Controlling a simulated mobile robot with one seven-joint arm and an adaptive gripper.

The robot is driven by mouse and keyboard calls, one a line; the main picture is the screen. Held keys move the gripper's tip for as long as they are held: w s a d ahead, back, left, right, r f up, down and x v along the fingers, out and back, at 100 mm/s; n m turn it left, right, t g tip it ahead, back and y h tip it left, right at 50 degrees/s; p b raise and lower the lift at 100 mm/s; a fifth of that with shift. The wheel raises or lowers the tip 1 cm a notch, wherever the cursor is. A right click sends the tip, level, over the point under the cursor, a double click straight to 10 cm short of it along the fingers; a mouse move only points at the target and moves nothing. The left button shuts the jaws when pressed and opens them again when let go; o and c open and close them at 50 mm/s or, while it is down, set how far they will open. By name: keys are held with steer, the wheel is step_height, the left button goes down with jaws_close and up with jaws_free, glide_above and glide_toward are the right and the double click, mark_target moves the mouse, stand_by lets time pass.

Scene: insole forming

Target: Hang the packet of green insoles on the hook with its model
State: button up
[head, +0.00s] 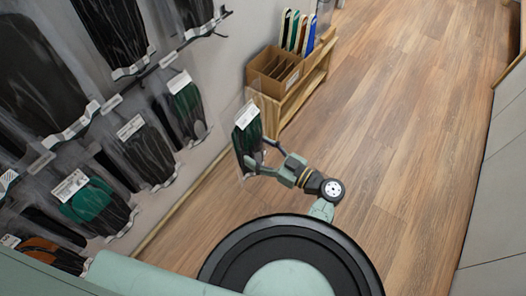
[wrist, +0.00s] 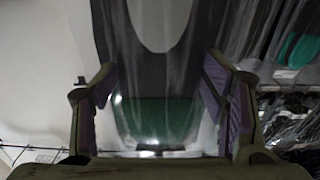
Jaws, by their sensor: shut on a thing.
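The packet of green insoles (head: 247,137) is a clear bag with a white label at its top and dark green and black insoles inside. My gripper (head: 258,154) is shut on it and holds it upright in the air, apart from the wall rack. In the wrist view the packet (wrist: 155,115) fills the space between the two fingers (wrist: 158,105). A packet with dark green and black insoles (head: 188,108) hangs on the rack to the left. A packet with brighter green parts (head: 92,203) hangs lower left. I cannot tell which hook holds the matching model.
Other packets hang close together, including black ones (head: 148,150) and an orange one (head: 48,252). A cardboard box (head: 273,72) stands on a low wooden bench (head: 306,85) behind the held packet. The wooden floor (head: 400,110) to the right is clear.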

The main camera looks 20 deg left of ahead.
steer(key=p+x, duration=0.1)
steer(key=x, duration=0.6)
steer(key=shift+p, duration=0.35)
steer(key=shift+w+d, duration=0.15)
stand_by(0.4)
